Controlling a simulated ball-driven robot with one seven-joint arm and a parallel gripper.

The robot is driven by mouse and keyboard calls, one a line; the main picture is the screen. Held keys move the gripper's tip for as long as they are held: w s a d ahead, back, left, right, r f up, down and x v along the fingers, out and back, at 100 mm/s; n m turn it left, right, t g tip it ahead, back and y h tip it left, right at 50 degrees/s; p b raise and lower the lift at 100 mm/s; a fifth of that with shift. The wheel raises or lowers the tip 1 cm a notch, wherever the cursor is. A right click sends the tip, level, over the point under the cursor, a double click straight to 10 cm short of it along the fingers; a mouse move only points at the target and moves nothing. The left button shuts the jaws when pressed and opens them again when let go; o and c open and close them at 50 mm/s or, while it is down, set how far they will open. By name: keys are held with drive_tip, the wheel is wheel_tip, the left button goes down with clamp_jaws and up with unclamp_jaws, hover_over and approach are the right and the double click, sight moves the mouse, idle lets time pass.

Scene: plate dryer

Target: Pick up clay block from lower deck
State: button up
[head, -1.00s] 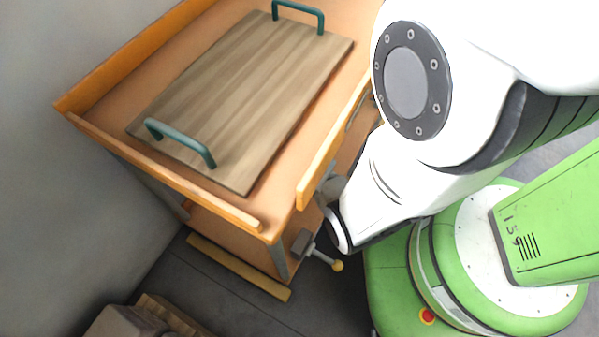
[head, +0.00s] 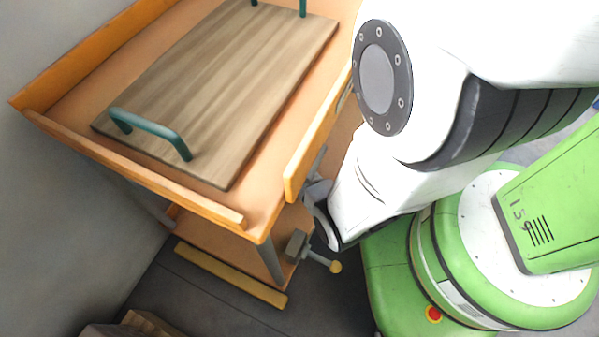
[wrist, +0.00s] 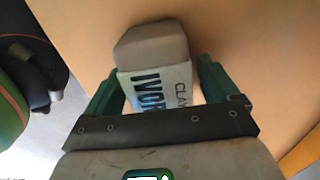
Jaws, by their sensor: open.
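The clay block (wrist: 152,48) is a grey block with a pale wrapper (wrist: 160,85) lettered in dark print. It lies on an orange-tan deck surface (wrist: 245,50) in the wrist view. My gripper (wrist: 152,88) is open, with one green finger on each side of the block's wrapped end. I cannot tell whether either finger touches it. In the head view the cart's lower deck (head: 205,232) shows only in part beneath the upper deck. The block and my gripper are hidden there.
The cart's upper deck (head: 270,185) holds a wooden board (head: 225,85) with green handles. A clamp with a yellow-tipped lever (head: 318,258) sticks out at the cart's near corner. A grey wall (head: 60,200) stands close on the left. Boxes (head: 140,325) lie on the floor below.

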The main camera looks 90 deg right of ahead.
drive_tip(key=shift+r, duration=0.1)
drive_tip(key=c, duration=1.5)
drive_tip(key=shift+c, duration=0.4)
drive_tip(key=shift+r, duration=0.1)
